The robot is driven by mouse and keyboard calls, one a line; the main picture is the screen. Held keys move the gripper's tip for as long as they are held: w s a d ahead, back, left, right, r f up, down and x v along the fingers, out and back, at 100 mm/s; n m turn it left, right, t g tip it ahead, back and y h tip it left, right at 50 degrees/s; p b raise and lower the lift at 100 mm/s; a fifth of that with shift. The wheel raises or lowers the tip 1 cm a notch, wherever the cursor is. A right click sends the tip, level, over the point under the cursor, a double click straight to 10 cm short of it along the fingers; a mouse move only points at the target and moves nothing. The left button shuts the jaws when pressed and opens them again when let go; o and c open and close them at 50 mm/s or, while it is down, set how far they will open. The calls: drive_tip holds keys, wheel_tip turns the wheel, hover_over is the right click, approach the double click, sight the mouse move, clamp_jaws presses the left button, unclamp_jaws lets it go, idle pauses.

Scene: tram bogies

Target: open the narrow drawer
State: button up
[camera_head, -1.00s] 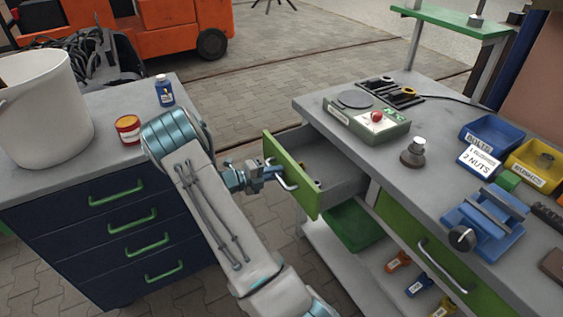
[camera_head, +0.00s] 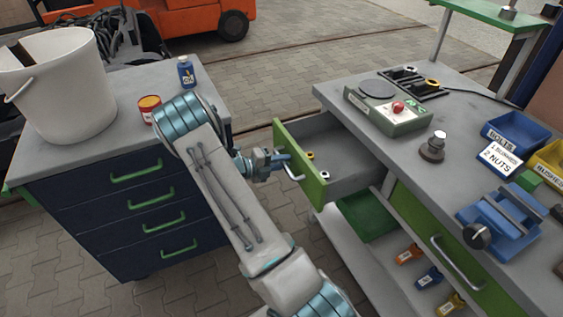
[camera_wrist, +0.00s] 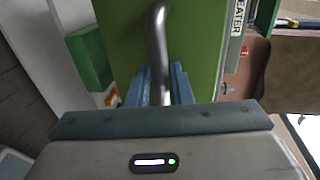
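The narrow drawer (camera_head: 299,168) has a green front and grey inside. It stands well pulled out from the left end of the grey workbench (camera_head: 393,150). Its silver bar handle (camera_wrist: 157,40) shows clearly in the wrist view and partly in the head view (camera_head: 294,172). My gripper (camera_head: 283,162) is at the front of this drawer. In the wrist view its blue fingers (camera_wrist: 160,86) sit on both sides of the handle, closed around it. A yellow ring and a pale nut show inside the drawer.
A wider green drawer (camera_head: 432,238) beside it is shut. A green bin (camera_head: 366,217) is below the open drawer. A navy cabinet (camera_head: 130,215) with a white bucket (camera_head: 62,88) stands on the left.

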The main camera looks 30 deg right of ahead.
drive_tip(key=shift+a, duration=0.1)
drive_tip(key=v, duration=1.3)
drive_tip(key=shift+a+b, duration=0.3)
drive_tip(key=shift+b, duration=0.1)
drive_tip(key=shift+w, duration=0.1)
drive_tip(key=s+a+r+m+t+y, duration=0.1)
drive_tip(key=s+a+r+m+y, duration=0.3)
drive_tip(key=s+m, duration=0.4)
drive_tip(key=s+a+r+m+t+y+p, duration=0.1)
drive_tip(key=s+a+r+m+y, duration=0.3)
drive_tip(key=m, duration=1.1)
drive_tip(key=s+a+r+m+t+y+p, duration=0.1)
drive_tip(key=s+a+r+m+t+y, duration=0.2)
drive_tip(key=s+r+m+y, duration=0.4)
drive_tip(key=s+a+r+m, duration=0.1)
drive_tip(key=s+r+m, duration=0.3)
drive_tip(key=s+r, duration=0.1)
drive_tip(key=shift+a, duration=0.2)
